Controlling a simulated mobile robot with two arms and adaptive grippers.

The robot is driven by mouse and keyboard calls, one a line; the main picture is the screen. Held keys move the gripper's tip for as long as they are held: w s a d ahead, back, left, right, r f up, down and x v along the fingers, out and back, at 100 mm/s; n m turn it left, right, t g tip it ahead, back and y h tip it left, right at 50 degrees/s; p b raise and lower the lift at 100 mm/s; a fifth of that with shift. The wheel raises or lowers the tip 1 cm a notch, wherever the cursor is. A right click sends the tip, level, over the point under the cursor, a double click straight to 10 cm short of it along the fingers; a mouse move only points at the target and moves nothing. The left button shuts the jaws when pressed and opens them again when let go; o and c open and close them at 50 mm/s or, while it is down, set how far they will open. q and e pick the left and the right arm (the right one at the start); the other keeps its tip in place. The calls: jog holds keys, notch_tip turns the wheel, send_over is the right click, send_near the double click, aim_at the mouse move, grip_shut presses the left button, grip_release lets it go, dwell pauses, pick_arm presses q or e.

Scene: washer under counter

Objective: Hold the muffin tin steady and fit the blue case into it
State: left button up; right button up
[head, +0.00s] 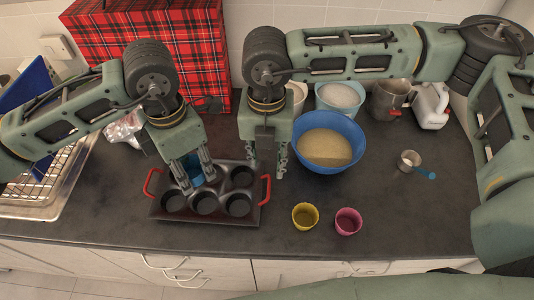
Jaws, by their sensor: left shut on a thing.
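The dark muffin tin (220,214) with red handles lies on the counter, its several cups facing up. My right gripper (267,172) points down at the tin's right end, close to the right red handle (266,190). Its fingers are apart, with nothing visible between them. I cannot tell whether it touches the tin.
A yellow case (305,217) and a pink case (348,221) stand in front, right of the tin. A measuring cup (409,160) lies further right. A plaid box (150,45) stands behind; a wire rack (45,180) is at left.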

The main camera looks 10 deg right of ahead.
notch_tip(320, 180, down, 12)
jog(key=shift+r, duration=0.1)
dwell(0.4)
jog(key=shift+c, duration=0.2)
jog(key=shift+w, duration=0.1)
grip_shut()
dwell(0.4)
